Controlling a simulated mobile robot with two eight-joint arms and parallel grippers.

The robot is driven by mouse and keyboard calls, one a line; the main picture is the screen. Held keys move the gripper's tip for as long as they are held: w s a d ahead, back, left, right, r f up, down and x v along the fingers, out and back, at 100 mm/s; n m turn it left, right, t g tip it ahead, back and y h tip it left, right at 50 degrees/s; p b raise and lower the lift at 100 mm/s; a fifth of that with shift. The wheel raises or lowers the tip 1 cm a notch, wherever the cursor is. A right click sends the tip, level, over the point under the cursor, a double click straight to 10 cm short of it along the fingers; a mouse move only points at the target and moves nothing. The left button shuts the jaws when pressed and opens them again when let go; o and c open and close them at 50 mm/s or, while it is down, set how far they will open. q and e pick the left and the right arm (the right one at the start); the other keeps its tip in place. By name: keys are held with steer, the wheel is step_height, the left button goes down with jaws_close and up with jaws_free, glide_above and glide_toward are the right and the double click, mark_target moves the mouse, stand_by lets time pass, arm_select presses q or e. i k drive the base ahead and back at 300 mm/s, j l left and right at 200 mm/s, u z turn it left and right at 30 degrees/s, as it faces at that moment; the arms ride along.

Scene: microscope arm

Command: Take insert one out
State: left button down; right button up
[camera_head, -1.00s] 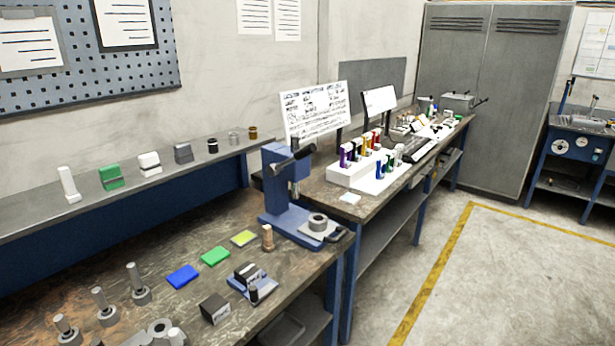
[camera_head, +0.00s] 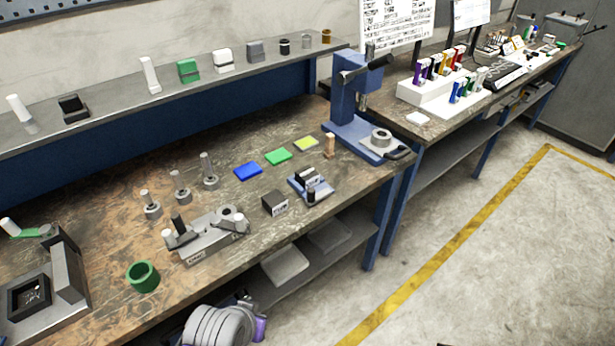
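I cannot tell which part is insert one. Several grey flanged pieces with upright pins, a left one (camera_head: 151,207), a middle one (camera_head: 181,189) and a right one (camera_head: 209,178), stand on the near bench. In front of them sits a grey block fixture (camera_head: 212,242) with a round bored part and white-tipped posts. A green ring (camera_head: 143,277) stands at its left. At the far left is a grey fixture (camera_head: 67,268) with a square dark recess and a green-handled clamp. Neither gripper's fingers show.
A blue arbor press (camera_head: 345,105) stands at the bench's right end. Blue, green and yellow pads, a small black box (camera_head: 275,204) and a blue-based holder (camera_head: 310,187) lie between. A back shelf (camera_head: 110,108) carries small blocks.

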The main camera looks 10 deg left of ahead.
mark_target(308, 177)
steer(key=i, duration=0.2)
steer(key=u, duration=0.4)
steer(key=i+u, duration=0.1)
steer(key=u, duration=0.65)
steer(key=i+u, duration=0.1)
steer(key=u, duration=0.3)
